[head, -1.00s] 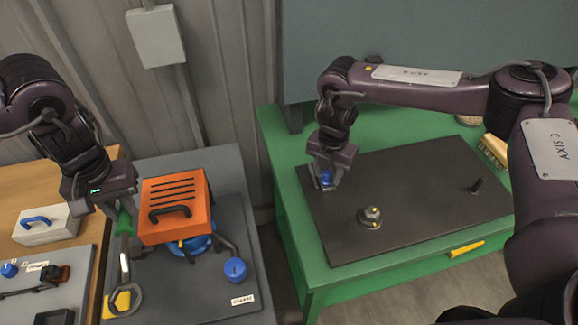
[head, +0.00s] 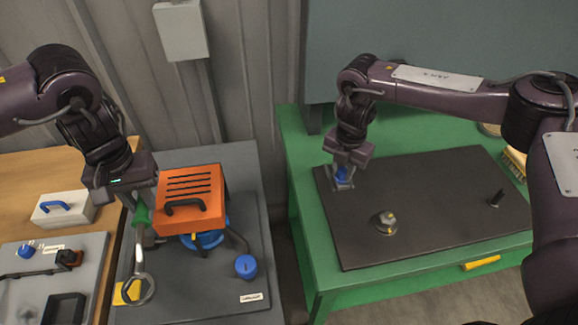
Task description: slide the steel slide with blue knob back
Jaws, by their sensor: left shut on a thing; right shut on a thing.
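A blue knob (head: 26,250) shows at the far left on a grey plate (head: 90,272), beside a dark rail with a small dark block (head: 68,258). I cannot tell for sure that this is the steel slide. My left gripper (head: 141,207) is shut on the green handle of a steel ring-ended tool (head: 139,262), which hangs down right of that plate, its ring beside a yellow block (head: 124,293). My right gripper (head: 342,182) is shut on a small blue thing (head: 342,174) at the black mat's far left corner. The fingers partly hide it.
An orange box (head: 196,214) with a black handle stands right of my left gripper, with a blue cap (head: 245,266) nearby. A white box (head: 62,208) with a blue handle is at left. The black mat (head: 430,205) on the green table (head: 345,285) holds a metal rotor part (head: 386,221) and a black peg (head: 496,198).

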